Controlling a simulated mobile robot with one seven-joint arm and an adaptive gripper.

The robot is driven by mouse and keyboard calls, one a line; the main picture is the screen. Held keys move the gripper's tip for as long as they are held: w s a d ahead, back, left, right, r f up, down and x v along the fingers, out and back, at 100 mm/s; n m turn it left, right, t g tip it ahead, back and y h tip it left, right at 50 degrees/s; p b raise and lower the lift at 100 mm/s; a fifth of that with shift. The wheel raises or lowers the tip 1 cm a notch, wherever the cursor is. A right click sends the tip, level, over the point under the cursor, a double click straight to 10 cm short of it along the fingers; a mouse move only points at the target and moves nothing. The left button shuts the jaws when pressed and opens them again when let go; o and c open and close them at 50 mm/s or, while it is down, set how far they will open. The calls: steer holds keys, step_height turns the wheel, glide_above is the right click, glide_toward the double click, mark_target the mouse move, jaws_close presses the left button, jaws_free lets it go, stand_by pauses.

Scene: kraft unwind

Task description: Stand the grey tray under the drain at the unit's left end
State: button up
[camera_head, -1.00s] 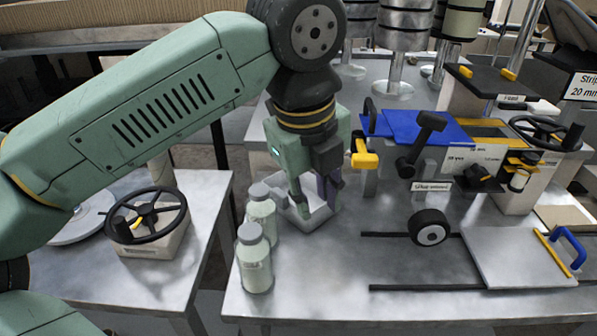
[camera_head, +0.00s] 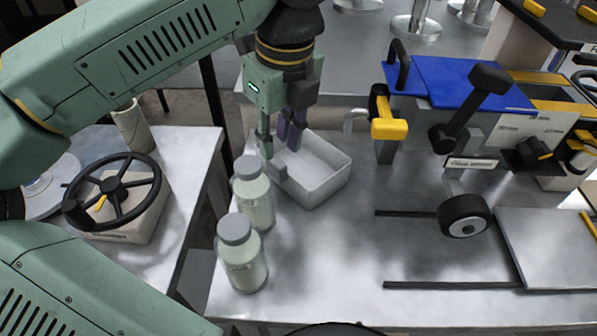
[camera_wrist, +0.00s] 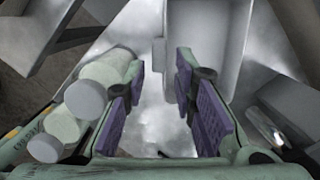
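The grey tray (camera_head: 325,188) is an open box standing on the metal bench, with a small tab at its left side. In the wrist view the tray (camera_wrist: 222,35) lies ahead of the fingers. My gripper (camera_head: 281,145) is at the tray's left rear side; its two purple-padded fingers (camera_wrist: 160,90) are apart, with bare bench showing between them. I cannot tell whether a finger touches the tray. A bent grey pipe (camera_head: 354,117), apparently the drain, sticks out at the unit's left end, behind and right of the tray. The unit (camera_head: 455,85) has a blue cover.
Two capped bottles (camera_head: 253,195) (camera_head: 242,255) stand close beside the tray's left side. A yellow-handled lever (camera_head: 389,128) is right of the pipe. A black roller (camera_head: 465,215) and dark rails lie further right. Bare bench lies in front of the tray. A handwheel (camera_head: 112,190) stands on the left table.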

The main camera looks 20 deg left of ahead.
mark_target(276, 161)
steer(key=f, duration=0.1)
steer(key=f+b, duration=0.1)
steer(key=f, duration=0.1)
steer(key=f+b, duration=0.1)
steer(key=f, duration=0.1)
steer(key=shift+w+a+f, duration=0.15)
steer(key=shift+a, duration=0.2)
jaws_close()
stand_by(0.3)
